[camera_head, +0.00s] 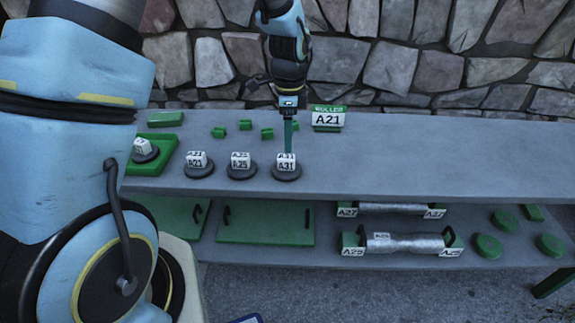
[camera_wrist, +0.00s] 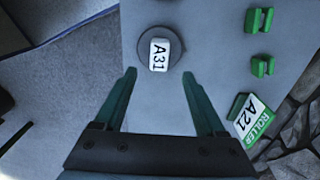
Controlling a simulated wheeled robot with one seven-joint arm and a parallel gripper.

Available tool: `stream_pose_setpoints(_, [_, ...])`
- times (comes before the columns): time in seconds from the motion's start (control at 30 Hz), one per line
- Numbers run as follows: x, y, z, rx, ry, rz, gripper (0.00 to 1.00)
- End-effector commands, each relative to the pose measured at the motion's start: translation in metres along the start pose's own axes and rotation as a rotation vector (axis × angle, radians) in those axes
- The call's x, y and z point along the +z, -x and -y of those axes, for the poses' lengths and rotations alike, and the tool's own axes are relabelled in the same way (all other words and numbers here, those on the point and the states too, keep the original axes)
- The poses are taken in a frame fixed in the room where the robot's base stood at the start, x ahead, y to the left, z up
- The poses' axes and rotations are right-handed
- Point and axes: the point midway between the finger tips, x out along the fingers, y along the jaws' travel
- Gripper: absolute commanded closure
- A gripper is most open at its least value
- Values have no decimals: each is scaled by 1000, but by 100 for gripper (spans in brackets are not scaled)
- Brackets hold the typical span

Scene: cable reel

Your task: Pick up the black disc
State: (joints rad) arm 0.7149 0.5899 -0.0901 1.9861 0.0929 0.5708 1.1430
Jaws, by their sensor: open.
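Several black discs with white label blocks stand in a row on the upper shelf. One marked A31 (camera_head: 287,174) is at the right of the row, one marked A25 (camera_head: 242,174) is in the middle, and one (camera_head: 199,172), seemingly marked A21, is to the left. My gripper (camera_head: 288,152) points down over the A31 disc. In the wrist view, my gripper (camera_wrist: 160,74) is open and empty, and the A31 disc (camera_wrist: 143,48) lies just beyond the fingertips, not between them.
A green-topped sign A21 (camera_head: 328,118) and several small green blocks (camera_head: 267,134) stand behind the discs. The lower shelf holds green plates (camera_head: 265,222), silver rollers (camera_head: 410,243) and green discs (camera_head: 488,246). A stone wall (camera_head: 400,65) rises behind. The upper shelf's right side is clear.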

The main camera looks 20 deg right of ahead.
Motion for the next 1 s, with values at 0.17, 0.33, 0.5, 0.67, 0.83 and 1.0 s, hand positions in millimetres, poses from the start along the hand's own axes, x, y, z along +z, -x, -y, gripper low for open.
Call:
stream_pose_setpoints(0.17, [0,-20,-1,1,1,0,28])
stream_pose_setpoints(0.33, [2,-30,-2,2,3,1,28])
stream_pose_setpoints(0.5, [5,-52,-4,4,3,2,28])
stream_pose_setpoints(0.67, [4,-70,-3,1,4,0,28])
stream_pose_setpoints(0.83, [4,-75,-2,-1,4,-1,28])
stream_pose_setpoints(1.0, [4,-75,-2,-1,4,-1,32])
